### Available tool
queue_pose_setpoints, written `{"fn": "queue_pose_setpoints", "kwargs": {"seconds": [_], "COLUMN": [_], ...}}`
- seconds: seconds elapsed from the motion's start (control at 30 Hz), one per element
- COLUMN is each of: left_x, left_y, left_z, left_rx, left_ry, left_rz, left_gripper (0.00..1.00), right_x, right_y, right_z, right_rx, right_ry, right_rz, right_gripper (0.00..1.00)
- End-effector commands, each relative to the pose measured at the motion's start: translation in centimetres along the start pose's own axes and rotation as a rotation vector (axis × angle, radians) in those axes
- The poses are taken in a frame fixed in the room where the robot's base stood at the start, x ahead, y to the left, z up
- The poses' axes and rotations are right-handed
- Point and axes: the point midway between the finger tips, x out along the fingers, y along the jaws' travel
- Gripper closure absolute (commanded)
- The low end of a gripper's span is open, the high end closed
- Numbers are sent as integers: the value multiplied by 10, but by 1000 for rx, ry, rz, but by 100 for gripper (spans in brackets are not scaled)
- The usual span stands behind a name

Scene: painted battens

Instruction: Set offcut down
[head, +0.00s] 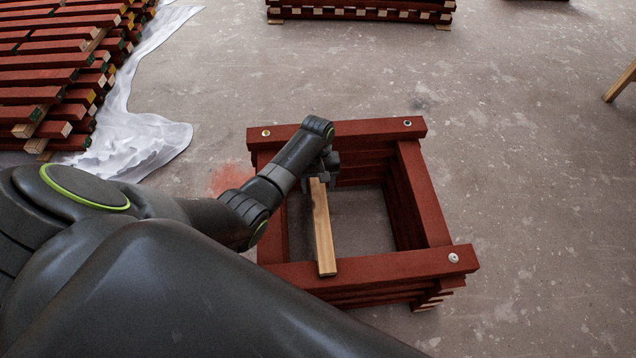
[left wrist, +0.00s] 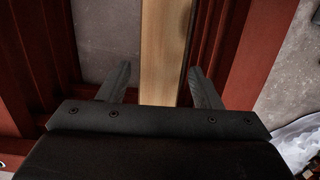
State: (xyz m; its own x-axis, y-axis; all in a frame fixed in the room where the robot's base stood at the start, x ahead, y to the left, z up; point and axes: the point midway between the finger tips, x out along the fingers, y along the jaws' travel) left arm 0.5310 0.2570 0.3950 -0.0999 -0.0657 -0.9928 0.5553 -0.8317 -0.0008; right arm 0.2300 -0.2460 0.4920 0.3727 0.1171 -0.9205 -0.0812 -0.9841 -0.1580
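The offcut (head: 322,230) is a short bare strip of pale wood. It lies over the open middle of a square stack of red battens (head: 380,268). Its near end is at the near top batten; its far end is hidden under my left gripper (head: 321,178), so I cannot tell what bears it there. In the left wrist view the offcut (left wrist: 164,50) runs between the two fingers of my left gripper (left wrist: 160,72). The fingers are apart, with a gap beside the wood. My right gripper is not in view.
A large pile of red battens (head: 45,75) stands at the upper left, beside a crumpled white sheet (head: 135,135). Another red stack (head: 360,10) stands at the far edge. A wooden leg (head: 620,82) shows at the right. The concrete floor (head: 530,170) right of the square stack is clear.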

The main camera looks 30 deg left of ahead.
Motion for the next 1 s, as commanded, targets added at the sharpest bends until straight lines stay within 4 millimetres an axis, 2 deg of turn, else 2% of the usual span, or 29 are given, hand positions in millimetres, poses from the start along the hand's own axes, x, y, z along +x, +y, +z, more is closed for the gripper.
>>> {"fn": "queue_pose_setpoints", "kwargs": {"seconds": [0.37, 0.43, 0.5, 0.8, 1.0], "left_x": [-4, -12, -24, -88, -115], "left_y": [0, 0, 0, 0, 0], "left_z": [0, 0, 0, 0, 0], "left_rx": [0, 0, 0, 0, 0], "left_ry": [0, 0, 2, 3, 0], "left_rz": [0, 0, 1, 1, 1], "left_gripper": [38, 38, 38, 38, 38], "right_x": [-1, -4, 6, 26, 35], "right_y": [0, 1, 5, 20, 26], "right_z": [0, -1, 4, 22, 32], "right_rx": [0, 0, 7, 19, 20], "right_ry": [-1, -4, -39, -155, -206], "right_rz": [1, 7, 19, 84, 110], "right_gripper": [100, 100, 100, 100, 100]}}
